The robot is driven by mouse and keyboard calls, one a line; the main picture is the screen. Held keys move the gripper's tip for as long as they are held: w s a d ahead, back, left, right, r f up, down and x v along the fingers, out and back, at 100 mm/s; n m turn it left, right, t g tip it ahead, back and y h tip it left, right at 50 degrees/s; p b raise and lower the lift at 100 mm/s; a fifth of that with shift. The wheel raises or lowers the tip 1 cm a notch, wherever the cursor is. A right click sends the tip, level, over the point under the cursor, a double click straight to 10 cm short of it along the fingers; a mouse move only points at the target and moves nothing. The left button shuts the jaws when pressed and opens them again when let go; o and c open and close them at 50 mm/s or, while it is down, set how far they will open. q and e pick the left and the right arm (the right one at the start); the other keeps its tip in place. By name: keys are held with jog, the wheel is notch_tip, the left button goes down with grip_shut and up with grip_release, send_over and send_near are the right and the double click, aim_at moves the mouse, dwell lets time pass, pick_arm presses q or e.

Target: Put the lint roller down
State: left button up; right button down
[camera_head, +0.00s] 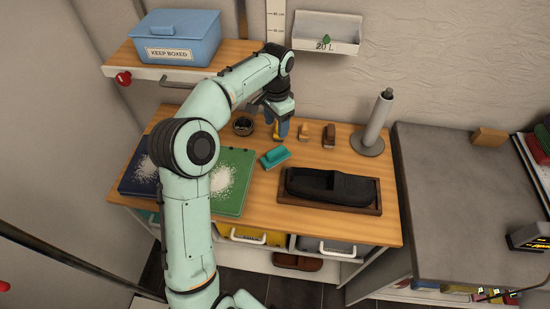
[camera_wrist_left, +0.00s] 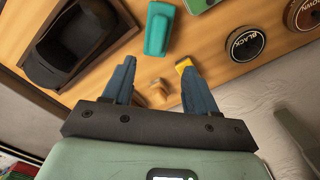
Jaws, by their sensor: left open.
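No object shows clearly as a lint roller. My left gripper (camera_head: 281,128) is over the back of the wooden worktop, pointing down; its blue fingers are spread apart with nothing held between them in the left wrist view (camera_wrist_left: 156,68). A small yellow piece (camera_wrist_left: 183,65) shows at the right fingertip there; most of it is hidden, and I cannot tell what it is or whether it touches. A teal handled tool (camera_head: 275,157) lies just in front of the gripper and also shows in the left wrist view (camera_wrist_left: 158,29). My right gripper is not seen.
Two small brown brushes (camera_head: 304,131) (camera_head: 329,135) stand right of the gripper. A grey roll on a stand (camera_head: 378,120) rises at back right. A black shoe (camera_head: 330,186) lies in a tray. Green (camera_head: 236,169) and blue boards (camera_head: 137,175) bear white grains. Round tins (camera_head: 243,126) stand left.

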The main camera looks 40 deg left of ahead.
pick_arm(q)
send_over(276, 150)
notch_tip(276, 150, down, 6)
jog(key=shift+w+a+f+b, duration=0.1)
jog(key=shift+a+b, duration=0.05)
jog(key=shift+b, duration=0.3)
jog(key=f, duration=0.4)
jog(key=shift+s+f+b, duration=0.2)
jog(key=shift+f+b, duration=0.1)
jog(key=shift+f, duration=0.55)
grip_shut()
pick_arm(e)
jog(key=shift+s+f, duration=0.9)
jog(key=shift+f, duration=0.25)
